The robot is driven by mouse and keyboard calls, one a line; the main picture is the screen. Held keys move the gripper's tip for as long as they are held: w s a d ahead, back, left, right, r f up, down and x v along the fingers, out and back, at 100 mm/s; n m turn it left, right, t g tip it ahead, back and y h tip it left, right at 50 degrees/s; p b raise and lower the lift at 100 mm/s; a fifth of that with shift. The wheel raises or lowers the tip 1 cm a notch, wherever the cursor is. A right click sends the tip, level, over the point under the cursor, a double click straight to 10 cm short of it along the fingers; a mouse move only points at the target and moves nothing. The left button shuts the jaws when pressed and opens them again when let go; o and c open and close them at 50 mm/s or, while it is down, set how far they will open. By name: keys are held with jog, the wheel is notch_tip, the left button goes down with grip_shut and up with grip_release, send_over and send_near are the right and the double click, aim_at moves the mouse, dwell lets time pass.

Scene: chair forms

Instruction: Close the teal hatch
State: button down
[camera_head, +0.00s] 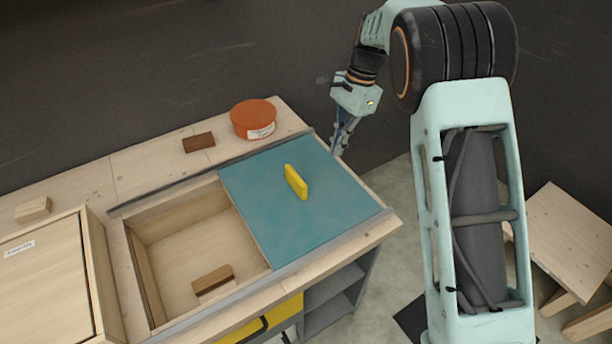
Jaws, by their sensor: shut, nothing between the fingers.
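The teal hatch (303,213) is a flat sliding panel with an upright yellow handle (296,182) near its middle. It lies between two grey rails (205,182) on the wooden counter and covers the right part of the opening. The left part of the opening (190,245) is uncovered, showing a wooden compartment. My gripper (338,150) is shut and empty. It points down near the hatch's far right corner, to the right of the yellow handle and apart from it. Whether its tips touch the hatch cannot be told.
A small wooden block (213,283) lies inside the open compartment. An orange round tub (253,118) and a brown block (198,142) stand behind the far rail. A framed wooden panel (45,275) is at left. A wooden stool (570,240) stands at right.

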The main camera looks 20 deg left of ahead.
aim_at(311, 192)
jog(key=x, duration=0.8)
jog(key=w+a+x, duration=0.1)
jog(key=x, duration=0.3)
jog(key=shift+f+p, duration=0.1)
jog(key=shift+p, duration=0.25)
jog(key=s+a, duration=0.2)
jog(key=shift+s+p, duration=0.3)
jog(key=shift+p, duration=0.1)
jog(key=shift+s+a, duration=0.15)
jog(key=shift+a, duration=0.1)
jog(key=s+a+p, duration=0.1)
jog(key=s+a, duration=1.9)
jog(key=s, duration=0.4)
jog(key=shift+s+a, duration=0.35)
